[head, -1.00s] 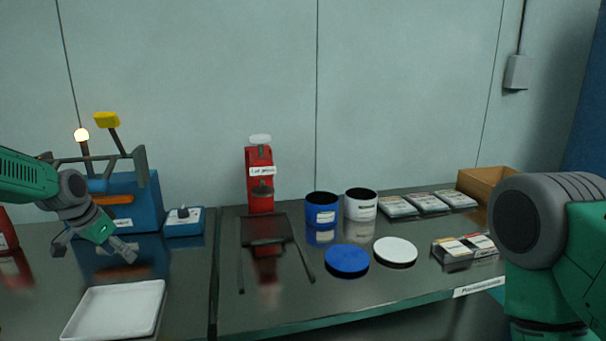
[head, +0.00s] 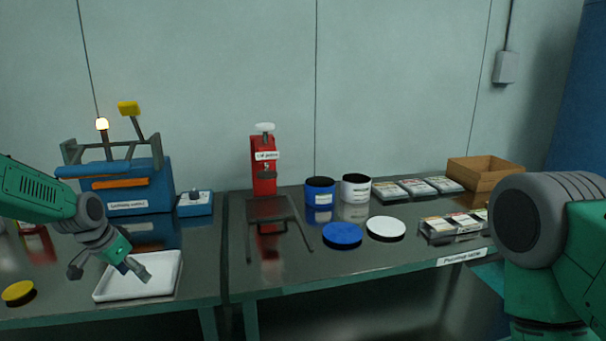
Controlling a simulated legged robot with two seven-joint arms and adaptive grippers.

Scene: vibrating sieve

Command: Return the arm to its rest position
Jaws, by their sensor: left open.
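My left arm comes in from the left, and its gripper (head: 110,271) is open and empty. In the head view it overlaps the left part of the white tray (head: 165,283) on the left table; I cannot tell its height above the tray. My right arm's large grey and green joint fills the right edge of the view, but its gripper is out of view.
A blue control box (head: 195,204) sits beside the machine. A red press (head: 263,170), blue cup (head: 319,195), white cup (head: 356,188), blue lid (head: 342,236) and white lid (head: 386,228) stand on the right table. A yellow disc (head: 19,292) lies at the far left. A cardboard box (head: 485,174) is at the back right.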

